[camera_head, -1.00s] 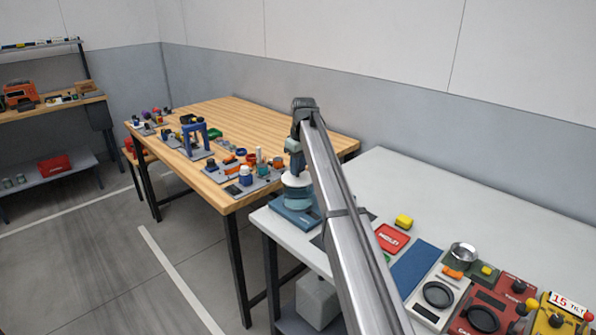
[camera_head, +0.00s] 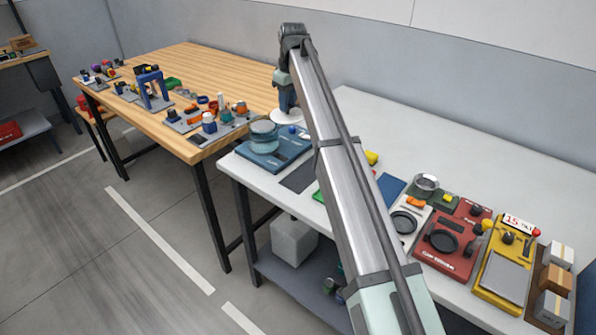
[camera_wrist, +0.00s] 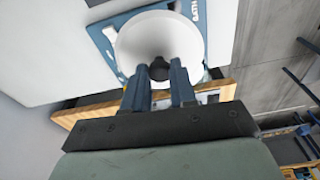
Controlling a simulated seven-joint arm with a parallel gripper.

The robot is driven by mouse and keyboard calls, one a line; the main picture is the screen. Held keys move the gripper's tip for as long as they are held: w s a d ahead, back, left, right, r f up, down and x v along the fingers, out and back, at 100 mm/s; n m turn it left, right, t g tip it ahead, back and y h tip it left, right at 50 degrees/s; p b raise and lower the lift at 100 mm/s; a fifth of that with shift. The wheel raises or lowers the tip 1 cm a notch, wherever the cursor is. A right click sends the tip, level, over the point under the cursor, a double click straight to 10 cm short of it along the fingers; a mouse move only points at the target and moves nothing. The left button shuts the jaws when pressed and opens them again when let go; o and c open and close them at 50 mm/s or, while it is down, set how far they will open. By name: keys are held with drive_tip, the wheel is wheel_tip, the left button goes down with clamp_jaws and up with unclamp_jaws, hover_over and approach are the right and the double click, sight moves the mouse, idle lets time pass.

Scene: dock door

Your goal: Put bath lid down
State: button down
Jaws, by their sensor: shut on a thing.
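The bath lid (camera_head: 287,117) is a white disc below my gripper (camera_head: 287,104), behind and to the right of the bath. In the wrist view the lid (camera_wrist: 185,42) fills the top middle, and the fingers of my gripper (camera_wrist: 158,72) are shut on its dark central knob. The bath (camera_head: 264,137) is a round, teal, glassy vessel, uncovered, on a blue base (camera_head: 270,163) at the left end of the pale table. I cannot tell whether the lid touches the table or hangs above it.
The pale table (camera_head: 460,150) has a wide clear area at the back. A dark flat pad (camera_head: 298,178) lies right of the bath base. Red (camera_head: 445,250) and yellow (camera_head: 500,275) devices stand farther right. A wooden table (camera_head: 200,75) with several small items adjoins at left.

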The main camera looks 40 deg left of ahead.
drive_tip(key=s+d+f, duration=0.6)
drive_tip(key=d, duration=0.5)
drive_tip(key=shift+n, duration=0.4)
drive_tip(key=shift+a+f, duration=0.2)
drive_tip(key=shift+f, duration=2.25)
drive_tip(key=shift+a+f, duration=0.15)
drive_tip(key=shift+f, duration=2.3)
drive_tip(key=c, duration=0.9)
unclamp_jaws()
drive_tip(key=shift+f, duration=0.1)
wheel_tip(320, 180, up, 12)
drive_tip(key=d, duration=0.1)
drive_tip(key=shift+d, duration=0.25)
